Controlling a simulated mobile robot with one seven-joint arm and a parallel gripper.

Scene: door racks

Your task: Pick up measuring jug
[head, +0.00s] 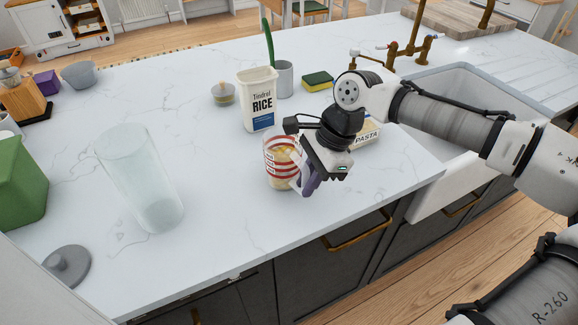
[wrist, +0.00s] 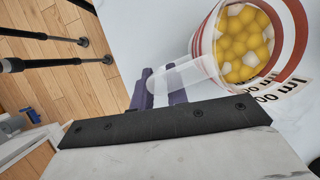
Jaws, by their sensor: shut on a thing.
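The measuring jug (head: 279,163) is clear with red markings and stands upright on the white counter, near its front edge. In the wrist view the jug (wrist: 204,40) shows at the upper right with several yellow round pieces inside. My gripper (head: 308,184) is at the jug's right side, with purple fingers pointing down. In the wrist view my gripper (wrist: 160,92) has its fingers on either side of the jug's pale handle (wrist: 180,76), shut on it. I cannot tell any gap between jug base and counter.
A rice container (head: 258,100) stands behind the jug, and a pasta box (head: 367,132) is behind my gripper. A tall glass vase (head: 140,180) stands to the left. A sink (head: 455,95) lies to the right. Counter between vase and jug is clear.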

